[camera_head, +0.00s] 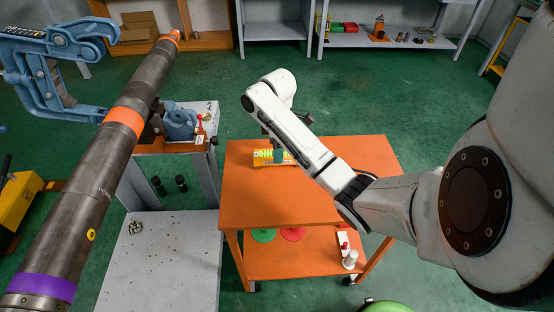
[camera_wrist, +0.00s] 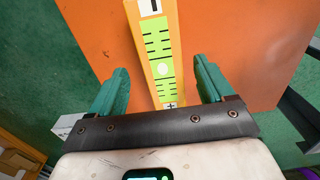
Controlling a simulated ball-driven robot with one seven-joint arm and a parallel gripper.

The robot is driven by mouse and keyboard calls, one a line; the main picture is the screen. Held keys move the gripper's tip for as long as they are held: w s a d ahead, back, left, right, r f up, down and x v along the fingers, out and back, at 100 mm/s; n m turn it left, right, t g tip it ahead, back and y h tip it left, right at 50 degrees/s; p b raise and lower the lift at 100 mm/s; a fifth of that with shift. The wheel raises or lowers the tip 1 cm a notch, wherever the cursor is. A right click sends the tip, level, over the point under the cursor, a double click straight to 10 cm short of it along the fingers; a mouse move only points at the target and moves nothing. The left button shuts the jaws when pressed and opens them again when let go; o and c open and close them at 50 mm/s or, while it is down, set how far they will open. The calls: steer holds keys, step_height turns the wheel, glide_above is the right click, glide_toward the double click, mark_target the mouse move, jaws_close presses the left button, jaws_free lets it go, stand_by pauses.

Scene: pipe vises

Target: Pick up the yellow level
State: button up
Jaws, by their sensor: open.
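The yellow level (camera_head: 264,157) lies on the upper top of the orange cart (camera_head: 250,204) in the head view, partly hidden by my arm and gripper. In the wrist view the level (camera_wrist: 174,20) runs from the top edge down between my fingers, with a bright green face carrying black marks and a pale round spot. My gripper (camera_wrist: 160,90) is open, with one teal finger on each side of the level and a gap to it on both sides. In the head view my gripper (camera_head: 273,150) is at the level, small and partly hidden by my arm.
A large pipe (camera_head: 95,195) with orange and purple bands crosses the left side, near a blue vise (camera_head: 180,122). The cart's lower shelf holds green and red discs (camera_head: 292,233) and small items. The cart top around the level is clear. Shelves (camera_head: 385,40) stand at the back.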

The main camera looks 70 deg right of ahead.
steer(key=f, duration=0.4)
steer(key=shift+a+f, duration=0.1)
steer(key=shift+a, duration=0.1)
steer(key=c, duration=1.4)
